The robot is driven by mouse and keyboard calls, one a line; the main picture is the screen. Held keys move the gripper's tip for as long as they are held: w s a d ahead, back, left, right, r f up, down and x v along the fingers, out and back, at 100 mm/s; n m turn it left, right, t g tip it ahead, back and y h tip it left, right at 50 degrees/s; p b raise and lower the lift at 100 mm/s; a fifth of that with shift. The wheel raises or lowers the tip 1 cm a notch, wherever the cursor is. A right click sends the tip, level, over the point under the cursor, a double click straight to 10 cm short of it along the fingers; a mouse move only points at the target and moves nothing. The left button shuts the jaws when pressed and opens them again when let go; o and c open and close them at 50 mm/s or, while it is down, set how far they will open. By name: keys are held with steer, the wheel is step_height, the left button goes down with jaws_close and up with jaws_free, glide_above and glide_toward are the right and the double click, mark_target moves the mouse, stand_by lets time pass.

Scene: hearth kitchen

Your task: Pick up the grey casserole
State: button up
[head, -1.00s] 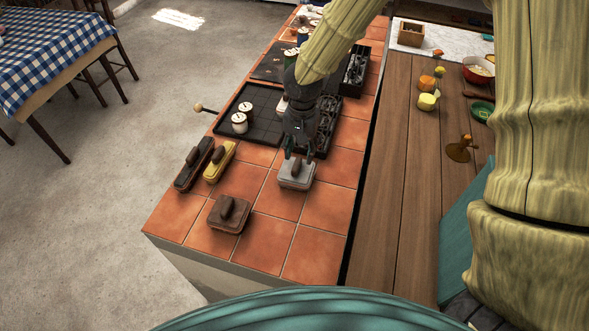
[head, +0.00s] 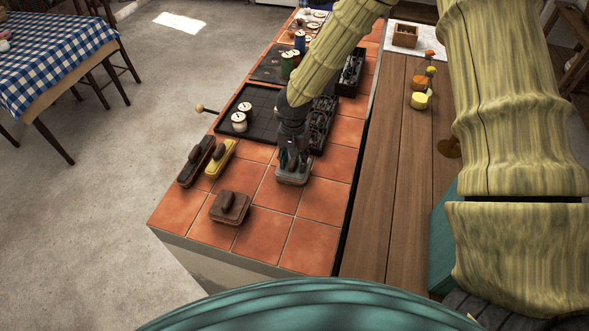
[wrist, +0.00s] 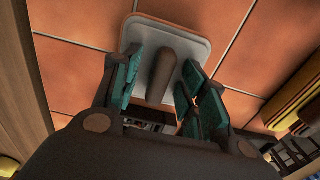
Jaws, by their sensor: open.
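The grey casserole (head: 294,178) is a small, squarish lidded dish on the terracotta tiles of the counter. In the wrist view its pale lid (wrist: 192,42) shows with an upright brown handle (wrist: 161,76) in the middle. My gripper (head: 289,163) is over the casserole, pointing down. In the wrist view its teal fingers (wrist: 160,88) are open, one on each side of the handle. Whether either finger touches the handle I cannot tell. In the head view my gripper hides the casserole's handle and part of its lid.
A brown casserole (head: 229,207) sits nearer on the tiles. A yellow dish (head: 220,158) and a dark long dish (head: 195,161) stand to the left. A black tray (head: 262,107) with white spools and a black box (head: 322,124) lie behind. Tiles to the right are clear.

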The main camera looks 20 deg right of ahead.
steer(key=shift+w+f, duration=0.25)
steer(key=shift+s+d+r, duration=0.1)
steer(key=shift+s+r, duration=0.1)
steer(key=shift+s, duration=0.1)
steer(key=shift+c, duration=0.5)
steer(key=shift+w, duration=0.1)
jaws_close()
steer(key=shift+r, duration=0.1)
